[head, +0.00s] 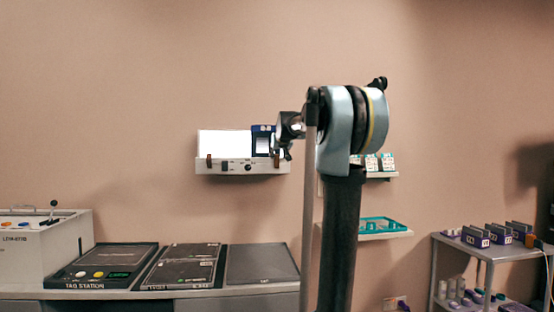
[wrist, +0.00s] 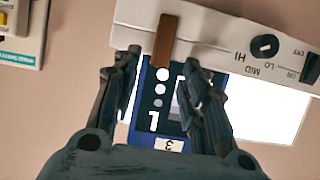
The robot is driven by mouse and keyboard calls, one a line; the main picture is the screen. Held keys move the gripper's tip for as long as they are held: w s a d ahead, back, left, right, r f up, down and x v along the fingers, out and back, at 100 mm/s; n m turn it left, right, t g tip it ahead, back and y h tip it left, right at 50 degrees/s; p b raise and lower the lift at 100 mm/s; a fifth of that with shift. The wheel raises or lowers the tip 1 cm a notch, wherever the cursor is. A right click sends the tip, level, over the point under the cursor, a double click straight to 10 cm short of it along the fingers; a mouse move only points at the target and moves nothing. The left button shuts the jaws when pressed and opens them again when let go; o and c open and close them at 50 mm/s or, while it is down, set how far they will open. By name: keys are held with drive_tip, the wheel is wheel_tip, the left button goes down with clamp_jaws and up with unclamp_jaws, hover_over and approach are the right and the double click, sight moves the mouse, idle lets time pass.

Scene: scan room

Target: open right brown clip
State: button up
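The right brown clip (head: 276,160) is on the front of a white wall light box (head: 222,168). It also shows in the wrist view (wrist: 165,40) as a short upright brown bar, its lower end against the edge of a dark blue card (wrist: 158,112). In the head view the card (head: 262,142) stands against the bright panel. My gripper (wrist: 163,72) is in front of the card, fingers apart on either side. A bright strip shows between the left finger and the card. In the head view my wrist partly hides the box's right end.
A left brown clip (head: 209,160) and a knob (head: 248,167) are on the light box. The knob, marked HI, MID and LO, shows in the wrist view (wrist: 265,46). Right of my arm is a shelf with a teal tray (head: 383,225). A counter (head: 200,293) stands below.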

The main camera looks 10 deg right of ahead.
sight(277, 156)
drive_tip(key=shift+x, duration=1.8)
clamp_jaws()
